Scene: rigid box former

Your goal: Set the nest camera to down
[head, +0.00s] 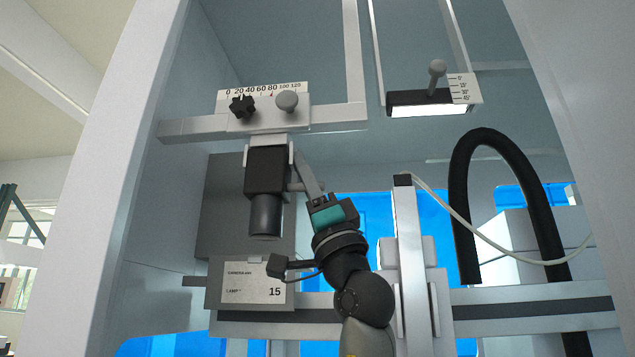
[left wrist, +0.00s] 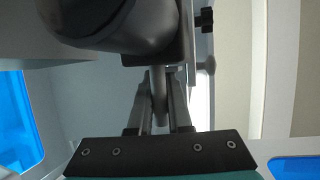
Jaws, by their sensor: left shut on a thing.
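The nest camera (head: 267,170) is a black box with a dark cylindrical lens (head: 265,214) that points downward. It hangs in a light bracket under a horizontal rail. My left gripper (head: 304,184) reaches up from below to the camera's right side. It is shut on a short grey lever (left wrist: 158,88) that sticks out of the camera's side. In the left wrist view the two fingers (left wrist: 158,112) stand on either side of this lever, and the dark camera body (left wrist: 110,20) fills the top. My right gripper is not in view.
Above the camera, a scale plate (head: 262,93) carries a black knob (head: 242,106) and a grey knob (head: 287,101). A lit lamp bar (head: 428,102) with an angle scale hangs at upper right. A labelled box (head: 250,283) sits below the camera. A black hose (head: 500,150) arches at right.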

